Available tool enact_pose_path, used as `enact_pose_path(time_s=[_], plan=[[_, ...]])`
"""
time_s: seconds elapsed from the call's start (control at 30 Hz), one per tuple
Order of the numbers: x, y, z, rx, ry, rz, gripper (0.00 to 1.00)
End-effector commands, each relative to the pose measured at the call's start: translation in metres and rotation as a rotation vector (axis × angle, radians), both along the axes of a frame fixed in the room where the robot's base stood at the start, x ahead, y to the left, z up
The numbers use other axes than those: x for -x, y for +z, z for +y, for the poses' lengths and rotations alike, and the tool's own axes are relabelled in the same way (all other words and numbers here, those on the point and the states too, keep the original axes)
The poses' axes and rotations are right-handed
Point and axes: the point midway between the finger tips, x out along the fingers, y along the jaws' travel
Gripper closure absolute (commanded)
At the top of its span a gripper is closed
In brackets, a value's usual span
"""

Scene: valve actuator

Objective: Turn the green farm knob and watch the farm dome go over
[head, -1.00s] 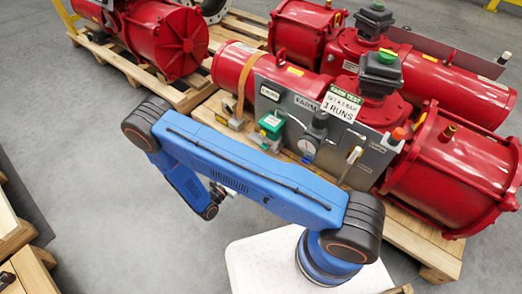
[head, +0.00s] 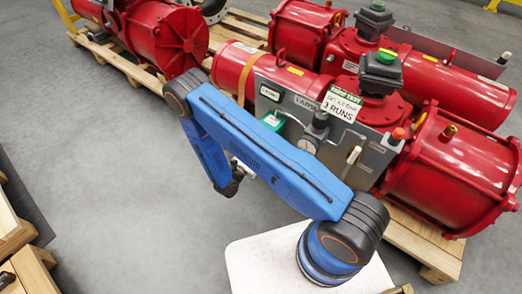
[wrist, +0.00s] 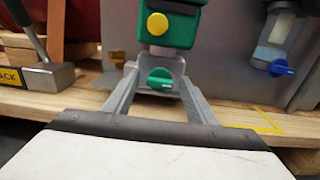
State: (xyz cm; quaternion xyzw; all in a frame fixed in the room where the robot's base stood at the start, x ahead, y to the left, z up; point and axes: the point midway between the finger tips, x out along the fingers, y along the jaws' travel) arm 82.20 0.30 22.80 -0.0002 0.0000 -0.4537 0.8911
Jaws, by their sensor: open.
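The green knob (wrist: 160,79), a small bar handle, sits low on a grey valve body under a green box with a yellow button (wrist: 157,24) in the wrist view. My gripper (wrist: 157,74) is open, with one finger on each side of the knob; I cannot tell whether either touches it. In the head view the green box (head: 273,120) shows above my blue arm, which hides the knob and my fingers. The dome (head: 382,68), black with a green top, stands on the near red actuator behind the panel.
A grey panel with a FARM label (head: 306,101) and a gauge (head: 308,146) stands before the red actuators. A blue knob (wrist: 280,68) hangs to the right and a metal block with a handle (wrist: 45,76) sits left. The wooden pallet edge (wrist: 85,103) lies below.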

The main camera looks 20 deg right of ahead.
Motion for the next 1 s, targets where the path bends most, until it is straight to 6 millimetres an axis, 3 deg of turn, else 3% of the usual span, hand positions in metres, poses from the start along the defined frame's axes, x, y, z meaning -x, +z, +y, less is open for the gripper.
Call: enact_pose_path(time_s=[0.33, 0.5, 0.53, 1.0], plan=[[-0.0017, 0.0000, -0.0026, 0.000, 0.000, 0.000, 0.48], [-0.0018, 0.0000, -0.0024, 0.000, 0.000, 0.000, 0.87], [-0.0018, 0.0000, -0.0024, 0.000, 0.000, 0.000, 0.90], [-0.0020, -0.0001, -0.0020, 0.059, 0.000, 0.081, 0.90]])
